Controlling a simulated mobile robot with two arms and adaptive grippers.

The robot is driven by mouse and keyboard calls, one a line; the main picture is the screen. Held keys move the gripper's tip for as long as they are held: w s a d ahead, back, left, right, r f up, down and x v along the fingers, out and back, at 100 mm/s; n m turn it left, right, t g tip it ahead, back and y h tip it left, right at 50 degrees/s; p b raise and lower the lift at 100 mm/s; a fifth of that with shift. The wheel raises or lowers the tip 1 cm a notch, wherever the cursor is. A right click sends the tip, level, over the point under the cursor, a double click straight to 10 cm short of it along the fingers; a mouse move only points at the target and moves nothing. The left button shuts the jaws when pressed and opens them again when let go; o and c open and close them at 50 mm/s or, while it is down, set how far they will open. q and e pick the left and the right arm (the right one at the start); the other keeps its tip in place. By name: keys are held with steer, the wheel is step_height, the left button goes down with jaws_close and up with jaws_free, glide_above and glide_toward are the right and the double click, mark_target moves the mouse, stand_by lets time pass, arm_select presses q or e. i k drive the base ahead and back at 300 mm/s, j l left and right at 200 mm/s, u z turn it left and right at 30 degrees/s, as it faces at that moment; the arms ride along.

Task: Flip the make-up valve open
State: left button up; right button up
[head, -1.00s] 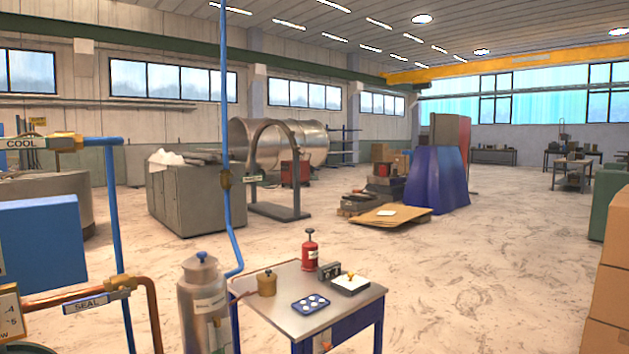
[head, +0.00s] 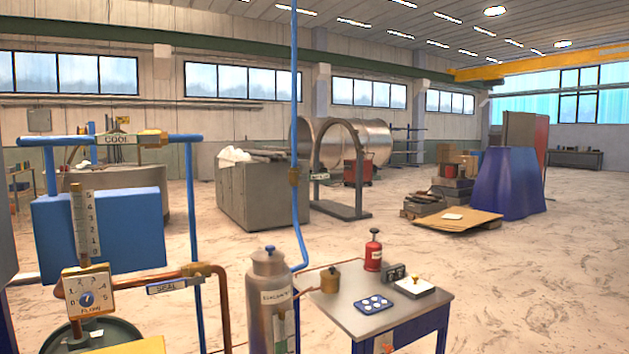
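A brass valve (head: 294,177) sits on the vertical blue pipe (head: 296,110) in the middle of the head view. A small light tag (head: 320,176) sticks out to its right, and its lettering is too small to read surely. I cannot tell whether this valve is open or shut. Two other brass valves show at the left: one on the upper blue pipe with a COOL label (head: 118,139), and one on the copper pipe with a SEAL label (head: 167,287). Neither of my grippers is in view.
A small table (head: 345,312) holds a red bottle (head: 373,252), a brass pot (head: 330,280) and a blue tray (head: 372,306). A steel canister (head: 270,300) stands beside the blue pipe. A flow dial (head: 87,297) and blue tank (head: 110,240) are left.

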mark_target(325, 176)
steer(key=i+u, duration=0.1)
steer(key=u, duration=0.35)
steer(key=i+l+u, duration=0.1)
steer(key=u, duration=0.35)
steer(key=i+l+u, duration=0.2)
steer(key=i+l, duration=0.15)
steer(key=l, duration=0.3)
steer(key=i+l+u, duration=0.15)
steer(key=l, duration=0.2)
steer(key=i+l+u, duration=0.1)
steer(key=l, duration=0.25)
steer(key=i+l+u, duration=0.1)
steer(key=i+l, duration=0.15)
steer(key=l, duration=0.15)
